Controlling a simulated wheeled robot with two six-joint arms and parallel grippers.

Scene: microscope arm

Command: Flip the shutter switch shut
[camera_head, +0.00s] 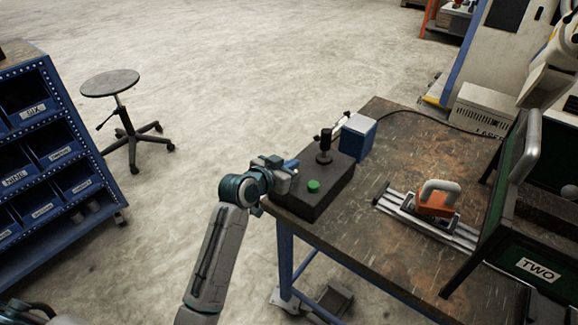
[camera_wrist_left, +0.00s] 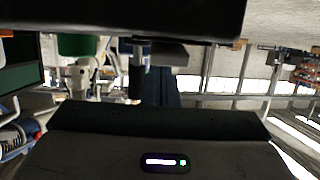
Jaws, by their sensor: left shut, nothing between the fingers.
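A dark control box (camera_head: 312,205) sits at the near left corner of the table, with a black upright knob or lever (camera_head: 325,146) and a green button (camera_head: 313,186) on top. I cannot tell for certain which part is the shutter switch. My left gripper (camera_head: 289,166) is shut and empty, at the left side of the box, close to its upper edge. Whether it touches the box is unclear. In the left wrist view, a green part (camera_wrist_left: 78,46) and a dark post (camera_wrist_left: 139,55) hang below a dark mass; the fingertips are not clear there. My right gripper is not in view.
The table (camera_head: 395,150) holds a blue box (camera_head: 357,137) behind the control box, and an orange block (camera_head: 434,205) with a grey handle on a rail. A dark green frame marked TWO (camera_head: 538,270) stands at right. Floor left of the table is open, with a stool (camera_head: 111,83).

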